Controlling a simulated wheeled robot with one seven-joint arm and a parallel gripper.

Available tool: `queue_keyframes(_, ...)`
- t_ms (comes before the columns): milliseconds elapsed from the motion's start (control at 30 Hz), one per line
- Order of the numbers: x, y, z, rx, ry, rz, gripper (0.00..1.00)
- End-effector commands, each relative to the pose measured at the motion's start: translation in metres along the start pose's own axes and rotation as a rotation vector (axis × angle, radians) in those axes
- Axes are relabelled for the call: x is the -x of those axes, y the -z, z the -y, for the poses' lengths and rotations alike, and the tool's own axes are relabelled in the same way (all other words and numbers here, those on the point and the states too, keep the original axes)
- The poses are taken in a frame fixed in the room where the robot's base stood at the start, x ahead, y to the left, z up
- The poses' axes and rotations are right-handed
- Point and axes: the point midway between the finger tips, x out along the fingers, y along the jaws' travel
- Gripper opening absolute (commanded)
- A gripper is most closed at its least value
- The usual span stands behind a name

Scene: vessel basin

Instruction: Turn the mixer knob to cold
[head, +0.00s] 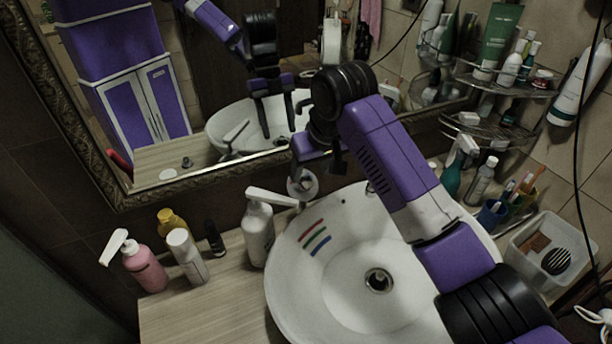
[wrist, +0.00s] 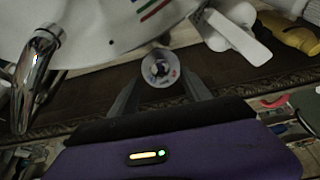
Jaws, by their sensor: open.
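The mixer knob (head: 302,184) is a round, pale knob at the back of the white basin (head: 290,290), below the mirror. In the wrist view the knob (wrist: 160,68) faces me, with small red and blue marks around a dark centre. My gripper (head: 318,152) is just above and behind the knob in the head view. In the wrist view my gripper (wrist: 161,80) is open, with one finger on each side of the knob. I cannot tell whether the fingers touch it. The chrome spout (wrist: 35,75) is at the left of the wrist view.
A white pump bottle (head: 258,232) stands left of the knob, its nozzle reaching towards it. Several bottles, including a pink one (head: 146,268), stand on the left counter. The framed mirror (head: 225,170) is close behind. A spray bottle (head: 455,170) and a cup (head: 491,213) stand at right.

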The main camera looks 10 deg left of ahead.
Motion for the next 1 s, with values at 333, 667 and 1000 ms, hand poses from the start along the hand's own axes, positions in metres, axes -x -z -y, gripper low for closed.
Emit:
queue_keyframes(333, -0.048, 0.0, 0.001, 0.001, 0.0, 0.002, 0.56)
queue_keyframes(667, -0.057, 0.0, 0.0, 0.002, -0.001, -0.001, 0.56)
queue_keyframes(1000, -0.056, 0.0, 0.0, 0.002, -0.001, -0.001, 0.03)
